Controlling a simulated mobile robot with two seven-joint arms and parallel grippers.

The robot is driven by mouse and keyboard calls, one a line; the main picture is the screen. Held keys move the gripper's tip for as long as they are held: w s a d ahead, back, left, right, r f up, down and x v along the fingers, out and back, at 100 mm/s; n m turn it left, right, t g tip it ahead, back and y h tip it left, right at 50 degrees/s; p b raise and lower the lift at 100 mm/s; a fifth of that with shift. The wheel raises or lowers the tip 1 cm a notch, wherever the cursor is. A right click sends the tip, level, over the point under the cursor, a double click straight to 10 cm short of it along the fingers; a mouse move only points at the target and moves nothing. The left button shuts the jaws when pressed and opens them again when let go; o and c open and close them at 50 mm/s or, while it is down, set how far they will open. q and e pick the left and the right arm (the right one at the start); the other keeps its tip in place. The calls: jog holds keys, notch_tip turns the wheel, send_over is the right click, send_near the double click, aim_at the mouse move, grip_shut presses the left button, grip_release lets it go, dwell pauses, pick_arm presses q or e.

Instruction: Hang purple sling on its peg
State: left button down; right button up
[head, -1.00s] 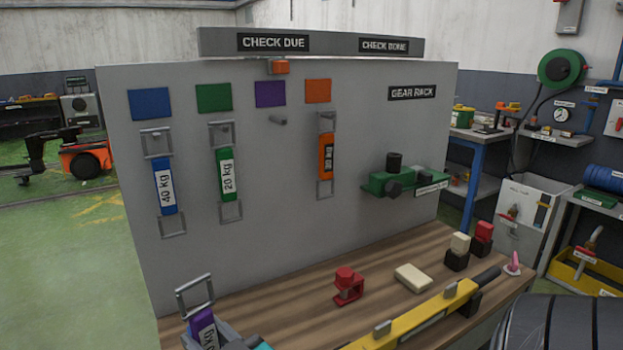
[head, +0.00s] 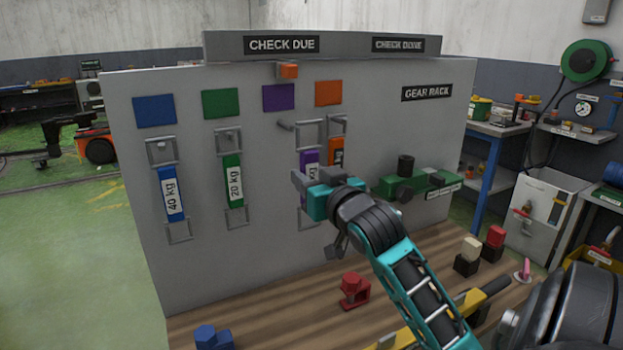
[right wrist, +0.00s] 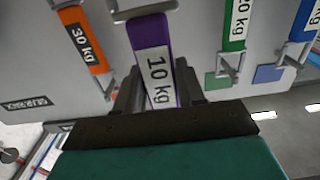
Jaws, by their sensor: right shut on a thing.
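The purple sling (head: 308,160) has a grey metal loop at its top and hangs upright in front of the board. My right gripper (head: 312,190) is shut on it at its middle. The right wrist view also shows the purple sling (right wrist: 153,55), labelled 10 kg, between my fingers (right wrist: 158,90). The bare grey peg (head: 286,125) is under the purple square (head: 278,97). The sling's top loop is just right of this peg in the head view; I cannot tell whether they touch. My left gripper is not in view.
The orange sling (head: 336,150) hangs close behind and right of the purple one. The green sling (head: 234,182) and blue sling (head: 172,193) hang to the left. Green gear (head: 425,183) sits on the board's right. A red clamp (head: 353,290) stands on the wooden bench (head: 270,315).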

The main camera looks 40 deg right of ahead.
jog(key=shift+f+b+x, duration=0.15)
jog(key=shift+b+x, duration=0.15)
jog(key=shift+x, duration=1.15)
jog(key=shift+f+b+x, duration=0.15)
jog(key=shift+b+x, duration=0.15)
jog(key=shift+x, duration=1.1)
jog(key=shift+f+b+x, duration=0.15)
jog(key=shift+b+x, duration=0.15)
jog(key=shift+x, duration=1.15)
jog(key=shift+w+d+f, duration=0.1)
jog(key=shift+w+f, duration=0.2)
jog(key=shift+w, duration=0.15)
jog(key=shift+w+f, duration=0.15)
jog(key=shift+f, duration=0.1)
jog(key=o, duration=1.1)
